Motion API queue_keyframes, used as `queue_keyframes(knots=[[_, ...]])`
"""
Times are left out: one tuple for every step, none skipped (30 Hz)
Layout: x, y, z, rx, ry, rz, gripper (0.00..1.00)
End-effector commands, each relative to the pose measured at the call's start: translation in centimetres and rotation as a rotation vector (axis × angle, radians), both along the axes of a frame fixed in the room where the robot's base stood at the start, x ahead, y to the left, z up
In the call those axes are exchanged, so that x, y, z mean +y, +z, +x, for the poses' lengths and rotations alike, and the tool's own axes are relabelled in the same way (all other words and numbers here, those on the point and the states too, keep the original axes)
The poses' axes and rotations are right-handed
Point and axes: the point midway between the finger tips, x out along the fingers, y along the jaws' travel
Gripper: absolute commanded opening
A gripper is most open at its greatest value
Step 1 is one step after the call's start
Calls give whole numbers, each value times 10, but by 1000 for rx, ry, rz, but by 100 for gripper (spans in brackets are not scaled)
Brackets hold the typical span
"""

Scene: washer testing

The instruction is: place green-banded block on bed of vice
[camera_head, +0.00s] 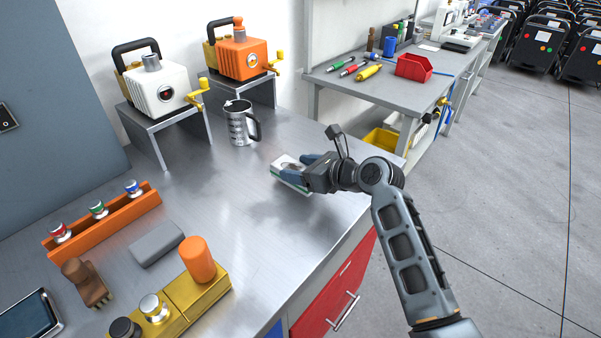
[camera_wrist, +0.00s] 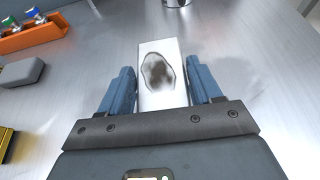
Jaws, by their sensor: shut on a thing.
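The green-banded block (camera_head: 287,172) is a pale block with a green band showing low on its side in the head view. My gripper (camera_head: 303,169) is shut on it, at or just above the bench top near the right edge; I cannot tell whether it touches the bench. In the wrist view, the block's white face (camera_wrist: 160,60) with a dark smudge lies between the two blue fingers of my gripper (camera_wrist: 160,88). Its band is hidden there. I cannot clearly make out a vice in either view.
A metal mug (camera_head: 238,126) stands behind and left of the block. White (camera_head: 160,85) and orange (camera_head: 240,55) cranked machines stand on metal stands at the back. An orange rack (camera_head: 105,220), grey block (camera_head: 156,244) and yellow base (camera_head: 190,303) are at left. The middle bench is clear.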

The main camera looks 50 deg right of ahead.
Motion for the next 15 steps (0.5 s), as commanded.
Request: queue_keyframes(knots=[[0,-7,0,0,-1,2,11],[0,-10,0,-1,0,1,11],[0,-12,0,-2,-1,1,11],[-1,-13,0,-3,-1,1,11],[-1,-14,0,-3,-1,1,11],[-1,-13,0,-3,-1,0,11],[-1,-13,0,-4,-1,0,11],[-1,-13,0,-3,-1,0,11],[-1,-13,0,-3,-1,0,11],[-1,-13,0,-3,-1,0,11],[-1,-13,0,-3,-1,0,11],[0,-14,0,-3,-1,0,11],[0,-15,0,-2,-1,0,11],[0,-16,0,-2,-1,0,11],[0,-17,0,0,0,0,67]])
